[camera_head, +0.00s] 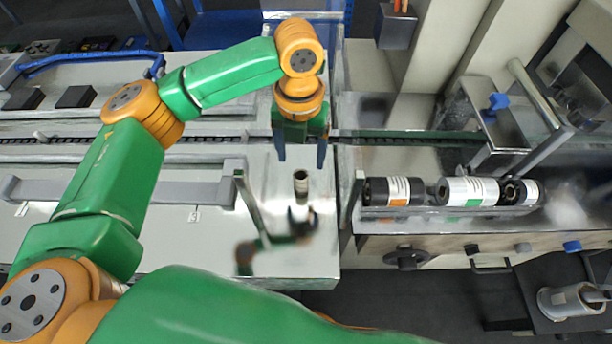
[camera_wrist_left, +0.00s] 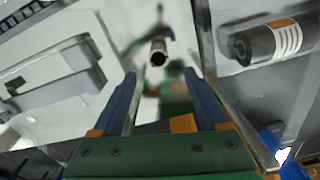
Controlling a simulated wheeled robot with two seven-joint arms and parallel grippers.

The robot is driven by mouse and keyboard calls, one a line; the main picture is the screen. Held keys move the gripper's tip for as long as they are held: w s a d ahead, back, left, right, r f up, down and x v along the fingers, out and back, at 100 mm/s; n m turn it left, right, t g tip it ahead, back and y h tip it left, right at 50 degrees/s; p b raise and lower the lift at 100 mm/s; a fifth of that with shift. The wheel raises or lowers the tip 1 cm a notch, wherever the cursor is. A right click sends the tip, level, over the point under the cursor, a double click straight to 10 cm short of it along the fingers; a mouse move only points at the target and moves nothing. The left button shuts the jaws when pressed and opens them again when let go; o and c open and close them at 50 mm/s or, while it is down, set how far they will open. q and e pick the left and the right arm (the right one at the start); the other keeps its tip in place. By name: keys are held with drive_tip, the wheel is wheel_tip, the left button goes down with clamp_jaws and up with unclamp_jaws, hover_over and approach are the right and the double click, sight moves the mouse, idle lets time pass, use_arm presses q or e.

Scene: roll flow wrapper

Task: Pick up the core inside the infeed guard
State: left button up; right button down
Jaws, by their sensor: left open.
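The core (camera_head: 301,184) is a small dark-brown tube with a pale rim, on the shiny metal plate between the two side panels of the infeed guard (camera_head: 250,207). In the left wrist view the core (camera_wrist_left: 158,50) shows its dark open end, near the middle and just beyond the fingertips. My left gripper (camera_head: 301,158) is open and empty, with its blue fingers pointing at the core, one to each side in the picture. Its fingers also show in the wrist view (camera_wrist_left: 159,76). I cannot tell the exact height gap. My right gripper is out of view.
Black and white labelled rolls (camera_head: 468,191) lie in a row on the machine at right. A grey bar (camera_head: 120,190) lies left of the guard. A dark chain track (camera_head: 210,140) runs behind. The plate mirrors my arm; bare plate lies around the core.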

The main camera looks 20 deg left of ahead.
sight(301, 174)
use_arm(q)
wheel_tip(301, 174, down, 7)
drive_tip(key=shift+w+a+r+p, duration=0.1)
drive_tip(key=shift+a+r+p, duration=0.05)
drive_tip(key=shift+p, duration=0.6)
drive_tip(key=shift+f, duration=0.3)
clamp_jaws()
